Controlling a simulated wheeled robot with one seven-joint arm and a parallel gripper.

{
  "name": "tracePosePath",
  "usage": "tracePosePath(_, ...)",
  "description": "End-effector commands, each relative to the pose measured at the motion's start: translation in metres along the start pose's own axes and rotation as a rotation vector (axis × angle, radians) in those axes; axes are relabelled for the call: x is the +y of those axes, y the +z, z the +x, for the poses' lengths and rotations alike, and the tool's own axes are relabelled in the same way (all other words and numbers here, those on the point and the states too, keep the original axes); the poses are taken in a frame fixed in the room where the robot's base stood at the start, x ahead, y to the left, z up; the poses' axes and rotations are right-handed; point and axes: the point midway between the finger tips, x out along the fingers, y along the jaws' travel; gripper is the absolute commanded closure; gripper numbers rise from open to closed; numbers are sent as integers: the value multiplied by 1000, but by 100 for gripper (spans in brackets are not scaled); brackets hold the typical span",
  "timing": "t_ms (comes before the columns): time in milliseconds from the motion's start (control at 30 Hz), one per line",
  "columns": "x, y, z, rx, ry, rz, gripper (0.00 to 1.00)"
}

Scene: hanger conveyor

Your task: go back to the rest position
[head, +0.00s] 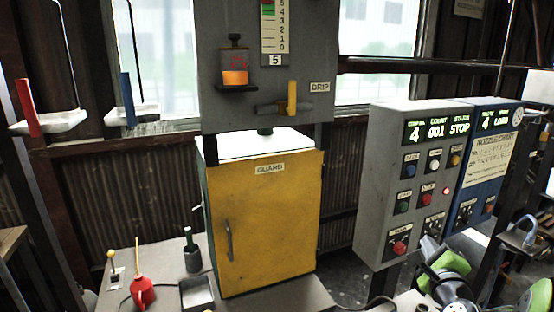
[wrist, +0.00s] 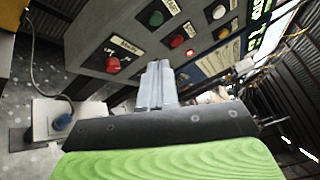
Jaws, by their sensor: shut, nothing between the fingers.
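My gripper (wrist: 157,84) shows in the wrist view as pale grey fingers closed together, with nothing held. Behind the fingers is the grey control box (wrist: 140,40) with green, red and white buttons. The fingers point toward its lower part; I cannot tell whether they touch it. In the head view the same control box (head: 375,170) stands right of centre, its display reading 4, 001 and STOP. My green and white arm parts are at the lower right there, and the fingertips cannot be made out.
A yellow guard cabinet (head: 265,220) with its door shut stands at centre. A blue control box (head: 490,150) adjoins the grey one. A red oil can (head: 142,292) and a dark cup (head: 192,258) stand on the bench at lower left. Trays (head: 50,122) hang at left.

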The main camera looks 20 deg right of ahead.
Motion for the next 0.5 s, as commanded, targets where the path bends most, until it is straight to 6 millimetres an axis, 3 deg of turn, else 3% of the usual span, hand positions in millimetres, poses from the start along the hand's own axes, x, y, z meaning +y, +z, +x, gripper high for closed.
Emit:
tracePosePath(167, 29, 58, -5, -107, 144, -229, 100)
tracePosePath(333, 71, 125, -32, -266, 324, -574, 100)
tracePosePath(433, 103, 171, -75, -419, 458, -905, 100)
tracePosePath(500, 123, 195, -121, -550, 552, -1186, 100)
